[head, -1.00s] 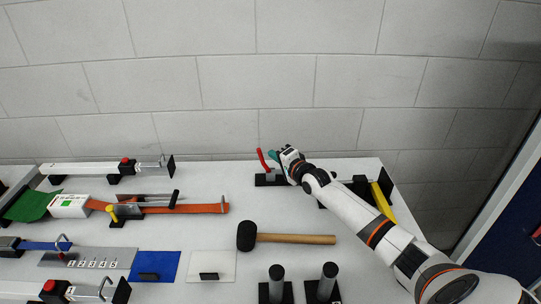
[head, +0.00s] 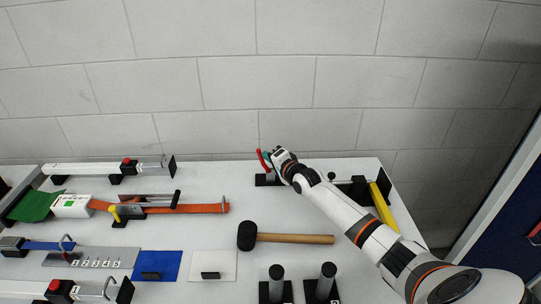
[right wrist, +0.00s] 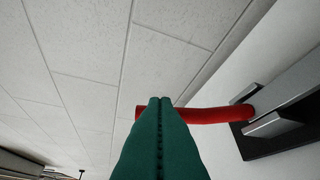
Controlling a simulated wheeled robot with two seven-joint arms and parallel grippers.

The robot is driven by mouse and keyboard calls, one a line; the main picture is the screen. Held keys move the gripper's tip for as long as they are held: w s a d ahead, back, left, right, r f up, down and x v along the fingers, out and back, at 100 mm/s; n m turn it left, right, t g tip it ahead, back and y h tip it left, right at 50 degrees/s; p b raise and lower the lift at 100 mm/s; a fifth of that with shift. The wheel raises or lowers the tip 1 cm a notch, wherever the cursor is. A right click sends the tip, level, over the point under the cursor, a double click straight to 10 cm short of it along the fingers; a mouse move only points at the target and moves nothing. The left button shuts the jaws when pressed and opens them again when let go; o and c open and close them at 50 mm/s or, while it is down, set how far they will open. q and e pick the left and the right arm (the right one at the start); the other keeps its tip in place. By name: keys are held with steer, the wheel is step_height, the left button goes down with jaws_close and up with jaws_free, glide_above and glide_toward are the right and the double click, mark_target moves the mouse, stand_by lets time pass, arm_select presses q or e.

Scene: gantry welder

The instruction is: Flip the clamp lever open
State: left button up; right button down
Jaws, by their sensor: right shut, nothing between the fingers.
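The red clamp lever (head: 262,160) stands up, leaning a little left, from its dark clamp base (head: 264,180) at the back of the table. In the right wrist view the red lever (right wrist: 208,115) runs from the base (right wrist: 285,138) to behind the fingertips. My right gripper (head: 270,156) is shut and empty, its green fingers right beside the lever. In the right wrist view the gripper's green fingertips (right wrist: 160,101) are together and overlap the lever's free end; I cannot tell if they touch it. My left gripper is not in view.
A black mallet (head: 246,236) with a wooden handle lies mid-table. A yellow-handled tool (head: 383,204) stands to the right of the clamp. Two dark posts (head: 327,279) stand at the front. Two white bar clamps (head: 85,169) and an orange strap (head: 190,209) are at left.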

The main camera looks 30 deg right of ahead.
steer(key=shift+a+r, duration=0.1)
steer(key=w+a+f+n+g+h+p, duration=0.1)
steer(key=n+p, duration=0.1)
steer(key=w+a+f+n+g+h+p, duration=0.1)
steer(key=a+g+p, duration=0.1)
steer(key=w+a+f+n+g+h+p, duration=0.1)
steer(key=a+n+p, duration=0.1)
steer(key=shift+w+a+f+n, duration=0.2)
steer(key=shift+w+n, duration=0.05)
steer(key=shift+n, duration=0.05)
steer(key=shift+w+a+f+g+h, duration=0.1)
steer(key=shift+a+f+g+h, duration=0.1)
steer(key=shift+f+g+h, duration=0.15)
stand_by(0.4)
stand_by(0.4)
